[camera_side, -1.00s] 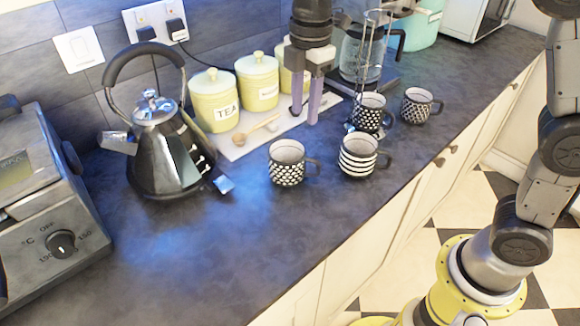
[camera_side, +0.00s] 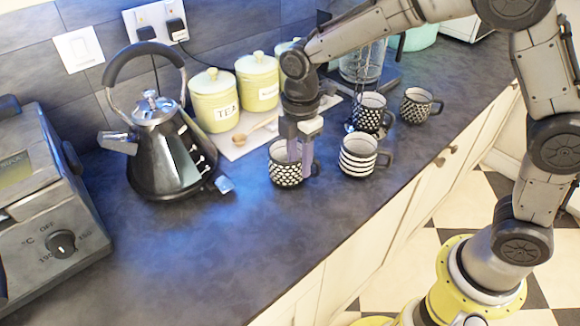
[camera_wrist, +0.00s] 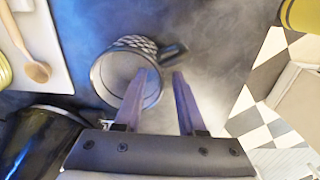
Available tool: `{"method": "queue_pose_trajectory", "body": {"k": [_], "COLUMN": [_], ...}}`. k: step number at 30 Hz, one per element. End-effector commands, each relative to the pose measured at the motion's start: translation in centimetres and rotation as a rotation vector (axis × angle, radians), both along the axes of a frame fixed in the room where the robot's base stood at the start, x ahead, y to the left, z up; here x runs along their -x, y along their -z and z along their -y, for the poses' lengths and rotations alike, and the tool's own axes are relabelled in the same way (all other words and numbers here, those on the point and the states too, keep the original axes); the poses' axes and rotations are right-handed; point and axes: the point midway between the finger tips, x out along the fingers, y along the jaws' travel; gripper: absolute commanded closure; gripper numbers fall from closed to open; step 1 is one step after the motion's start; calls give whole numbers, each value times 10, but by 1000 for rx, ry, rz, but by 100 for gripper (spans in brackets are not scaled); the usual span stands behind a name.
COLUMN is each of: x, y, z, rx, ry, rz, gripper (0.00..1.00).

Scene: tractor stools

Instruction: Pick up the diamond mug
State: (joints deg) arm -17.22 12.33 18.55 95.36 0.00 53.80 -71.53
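A black-and-white mug with a pattern of pale diamond-like spots (camera_side: 283,176) stands upright on the dark counter, in front of the pale board. It also shows in the wrist view, as a mug seen from above (camera_wrist: 112,72) with its dark handle to the upper right. My gripper (camera_side: 301,172) is at the handle side of this mug, pointing down. In the wrist view my gripper (camera_wrist: 163,74) has its two fingers apart: the left one overlaps the mug's opening and rim, the right one is outside, near the handle. Contact cannot be told.
A striped mug (camera_side: 358,160) stands close to the right. Two more patterned mugs, one by the wire rack (camera_side: 369,115) and one farther right (camera_side: 416,107), are behind. A kettle (camera_side: 165,155) stands left. The front counter is clear.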

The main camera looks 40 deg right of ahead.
Motion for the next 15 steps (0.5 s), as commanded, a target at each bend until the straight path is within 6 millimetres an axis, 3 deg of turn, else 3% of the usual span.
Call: {"method": "queue_pose_trajectory", "body": {"k": [6,13,15], "x": [0,0,0], "y": [23,25,25], "z": [-1,-1,-1], "rx": [0,0,0], "ry": [0,0,0], "rz": [0,1,1], "gripper": [61,61,70]}}
